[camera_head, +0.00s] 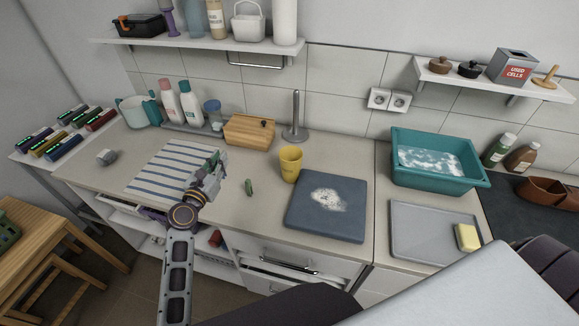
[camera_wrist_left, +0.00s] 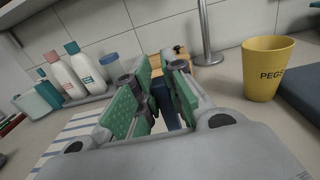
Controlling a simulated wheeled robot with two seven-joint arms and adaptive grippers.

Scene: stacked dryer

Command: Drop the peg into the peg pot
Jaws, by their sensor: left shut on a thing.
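The peg pot is a yellow cup (camera_head: 291,163) standing upright on the counter; it also shows in the left wrist view (camera_wrist_left: 266,70), where it is marked "PEGS". My left gripper (camera_head: 214,160), with green finger pads (camera_wrist_left: 155,95), is over the right edge of the striped cloth, left of the pot and apart from it. It is shut on a small dark blue thing (camera_wrist_left: 164,97), probably the peg, mostly hidden between the fingers. My right gripper is not in view.
A dark blue board (camera_head: 327,220) with a white patch lies right of the pot. A wooden box (camera_head: 249,133) and an upright grey post (camera_head: 295,115) stand behind. Bottles (camera_head: 180,103) stand at the back left. A teal basin (camera_head: 437,178) is farther right.

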